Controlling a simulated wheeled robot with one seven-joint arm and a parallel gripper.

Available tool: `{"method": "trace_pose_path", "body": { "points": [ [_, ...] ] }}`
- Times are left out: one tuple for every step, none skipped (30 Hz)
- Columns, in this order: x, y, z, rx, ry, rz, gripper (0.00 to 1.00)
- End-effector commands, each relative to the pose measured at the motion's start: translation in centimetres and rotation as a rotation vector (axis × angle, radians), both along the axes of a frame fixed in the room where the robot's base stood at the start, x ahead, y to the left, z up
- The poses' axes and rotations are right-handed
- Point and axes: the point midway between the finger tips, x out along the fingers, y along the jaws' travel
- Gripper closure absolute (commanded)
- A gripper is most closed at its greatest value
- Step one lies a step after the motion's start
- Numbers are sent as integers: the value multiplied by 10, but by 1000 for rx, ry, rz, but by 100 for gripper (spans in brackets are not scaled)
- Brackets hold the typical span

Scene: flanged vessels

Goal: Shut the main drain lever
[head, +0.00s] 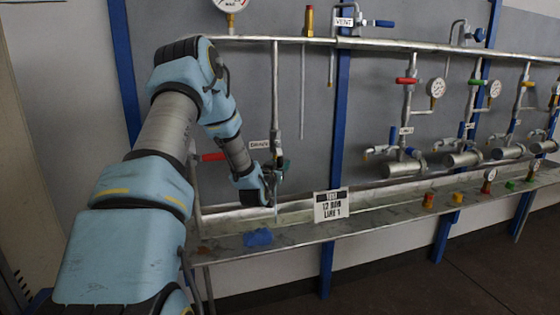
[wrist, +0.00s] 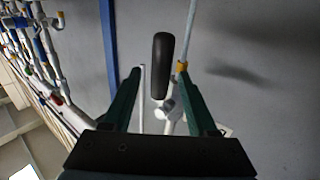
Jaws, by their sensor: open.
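A "DRAIN" sign (head: 259,144) hangs by a vertical pipe in the head view, just above my gripper (head: 277,174). In the wrist view my gripper (wrist: 160,78) is open. A black lever grip (wrist: 163,62) shows between its two green fingers, joined to a pale valve body (wrist: 170,108). I see no finger touching the grip and cannot tell its depth. In the head view my wrist and fingers hide this valve. A red handle (head: 213,157) sticks out sideways left of my forearm, partly hidden by it; I cannot tell which valve it belongs to.
A metal trough bench (head: 290,235) runs below, with a blue lump (head: 258,237) and a "LINE 1" card (head: 331,206) on it. A pressure gauge (head: 229,4) is above. Blue posts (head: 340,130) and several valved vessels (head: 404,167) stand to the right.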

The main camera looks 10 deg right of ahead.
Motion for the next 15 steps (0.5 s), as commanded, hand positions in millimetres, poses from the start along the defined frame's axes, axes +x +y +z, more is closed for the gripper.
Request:
{"method": "trace_pose_path", "body": {
  "points": [
    [4, -2, 1, -1, 0, 0, 41],
    [6, -3, 1, -1, 0, 0, 41],
    [8, -4, 1, 0, 1, 0, 41],
    [10, -5, 1, 0, 0, 0, 41],
    [10, -5, 0, 0, 0, 0, 41],
    [11, -6, 0, 0, 1, 0, 41],
    [11, -6, 0, 0, 1, 0, 41],
    [12, -6, 0, 0, 1, 0, 41],
    [12, -6, 0, 0, 1, 0, 41],
    [11, -6, 0, 0, 1, 0, 41],
    [11, -6, 0, 0, 1, 0, 41],
    [11, -6, 0, 0, 1, 0, 41],
    [11, -6, 0, 0, 1, 0, 41],
    [11, -6, 0, 0, 1, 0, 44],
    [11, -6, 0, 0, 1, 0, 48]
  ]
}}
